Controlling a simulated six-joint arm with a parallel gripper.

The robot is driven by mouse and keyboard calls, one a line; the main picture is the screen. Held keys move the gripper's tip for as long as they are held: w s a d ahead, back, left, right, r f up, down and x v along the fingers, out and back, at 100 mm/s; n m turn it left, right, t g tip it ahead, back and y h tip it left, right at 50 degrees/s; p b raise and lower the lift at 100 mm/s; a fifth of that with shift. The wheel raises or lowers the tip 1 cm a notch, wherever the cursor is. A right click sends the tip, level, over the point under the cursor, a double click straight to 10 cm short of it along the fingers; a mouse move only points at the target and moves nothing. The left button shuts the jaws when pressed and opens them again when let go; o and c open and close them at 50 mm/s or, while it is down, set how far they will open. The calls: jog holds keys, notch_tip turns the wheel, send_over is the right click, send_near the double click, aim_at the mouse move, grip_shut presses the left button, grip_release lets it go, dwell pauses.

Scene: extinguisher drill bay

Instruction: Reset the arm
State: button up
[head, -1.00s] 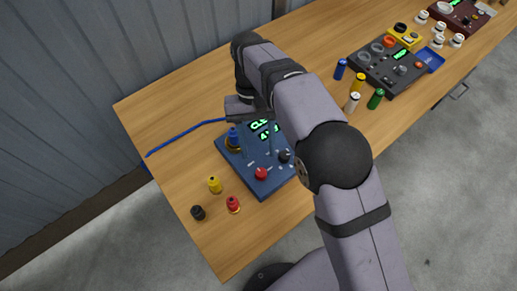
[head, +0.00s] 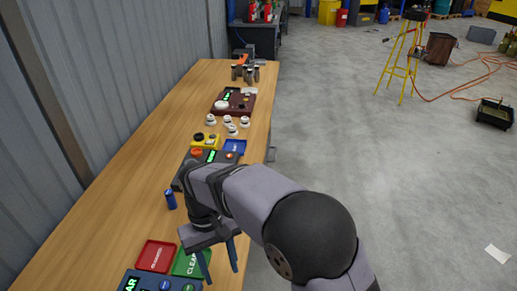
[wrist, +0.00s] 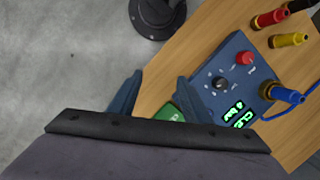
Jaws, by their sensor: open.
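My gripper (head: 220,274) is open and empty, pointing down over the right edge of the table, beside the green CLEAR tray (head: 187,263). In the wrist view my gripper (wrist: 158,80) shows two spread fingers with nothing between them. The blue control box (head: 137,283) is cut off at the bottom of the head view. The wrist view shows the blue control box (wrist: 232,80) with a red knob, a black knob, a lit green display and a blue fitting (wrist: 288,95) on a blue hose.
A red tray (head: 156,255) lies beside the green one. A blue cylinder (head: 170,199), a dark panel (head: 184,175), a blue tray (head: 236,146) and white-topped pieces stand farther along the table. Yellow (wrist: 289,40) and red (wrist: 271,18) fittings lie past the box.

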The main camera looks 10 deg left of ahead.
jog(key=w+d+m+y, duration=0.1)
jog(key=w+d+m, duration=0.15)
jog(key=d, duration=1.25)
jog(key=s+d+f+m+t, duration=0.1)
jog(key=s+d+m, duration=0.1)
jog(key=d, duration=0.5)
jog(key=s+d+f+m+t, duration=0.1)
jog(key=s+d+m, duration=0.1)
jog(key=s+d, duration=0.3)
jog(key=shift+s+d+f+y, duration=0.2)
jog(key=shift+s+d+y, duration=0.1)
jog(key=shift+d, duration=0.7)
